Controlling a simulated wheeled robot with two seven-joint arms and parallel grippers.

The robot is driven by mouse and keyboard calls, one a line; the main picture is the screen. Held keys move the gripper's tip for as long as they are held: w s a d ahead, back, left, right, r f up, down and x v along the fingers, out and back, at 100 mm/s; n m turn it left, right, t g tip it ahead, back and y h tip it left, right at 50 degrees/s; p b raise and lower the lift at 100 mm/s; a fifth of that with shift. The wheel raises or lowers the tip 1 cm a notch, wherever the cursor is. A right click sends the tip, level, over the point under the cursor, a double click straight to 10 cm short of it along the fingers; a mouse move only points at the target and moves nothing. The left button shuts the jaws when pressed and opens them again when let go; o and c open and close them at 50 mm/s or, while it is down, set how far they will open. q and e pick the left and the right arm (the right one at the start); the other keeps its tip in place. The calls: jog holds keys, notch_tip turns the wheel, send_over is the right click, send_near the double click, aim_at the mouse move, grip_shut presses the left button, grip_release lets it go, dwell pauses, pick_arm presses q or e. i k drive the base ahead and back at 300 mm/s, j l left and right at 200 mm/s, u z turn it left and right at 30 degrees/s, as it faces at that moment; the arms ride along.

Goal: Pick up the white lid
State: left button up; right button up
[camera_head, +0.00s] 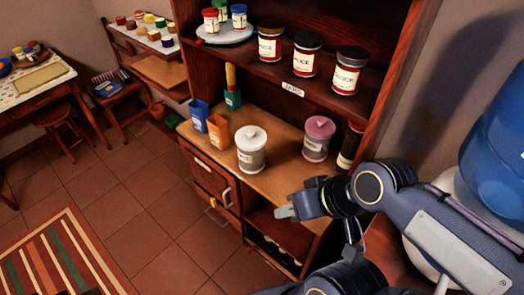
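The white lid (251,134) has a small knob and sits on top of a glass jar (251,158) on the wooden counter of the cabinet. My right gripper (284,212) is in front of the counter's edge, below and to the right of this jar, and apart from it. Its fingertips are small and point left; I cannot tell whether they are open or shut. I see nothing clearly held in it. My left gripper is not in view.
A jar with a pink lid (319,126) stands on the counter to the right, with a dark jar (350,147) beside it. Blue and orange boxes (218,131) stand to the left. Sauce jars (307,54) line the shelf above.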

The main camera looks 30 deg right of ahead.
aim_at(249, 138)
jog(key=k+z, duration=0.15)
jog(key=z, duration=1.6)
jog(key=i+j+z, duration=0.2)
jog(key=j+z, duration=0.15)
jog(key=j, duration=0.8)
jog(key=j+z, duration=0.3)
jog(key=j, duration=0.85)
jog(key=i+j, duration=0.1)
jog(key=j, duration=1.9)
jog(key=i, duration=0.05)
